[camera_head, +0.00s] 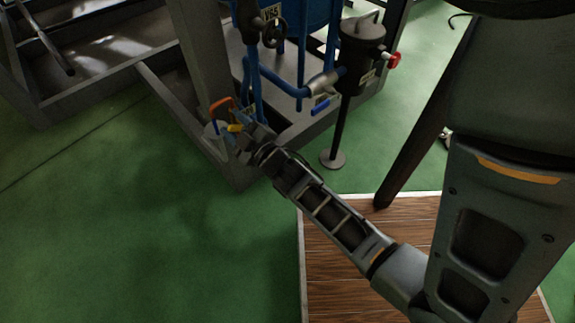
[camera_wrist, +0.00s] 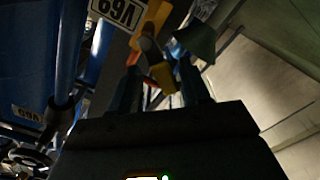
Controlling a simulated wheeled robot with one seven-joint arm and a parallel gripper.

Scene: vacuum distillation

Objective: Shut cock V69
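The V69 label (camera_wrist: 116,11) shows upside down at the top of the wrist view. Beside it is a yellow part (camera_wrist: 150,25), with an orange and yellow piece (camera_wrist: 162,76) lower down between my fingers. In the head view, an orange handle (camera_head: 221,104) and a yellow part (camera_head: 235,128) sit by the frame corner, right at the end of my arm. I cannot tell which is the handle of V69. My gripper (camera_wrist: 160,82) has its two fingers apart, around the coloured piece. Contact cannot be made out. In the head view, my gripper (camera_head: 247,137) partly hides the cock.
Blue pipes (camera_head: 254,80) rise just behind my gripper. A dark vessel (camera_head: 360,50) with a red knob (camera_head: 393,60) stands on a post to the right. A grey steel frame (camera_head: 190,135) borders the cock. Green floor (camera_head: 130,220) is clear at left.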

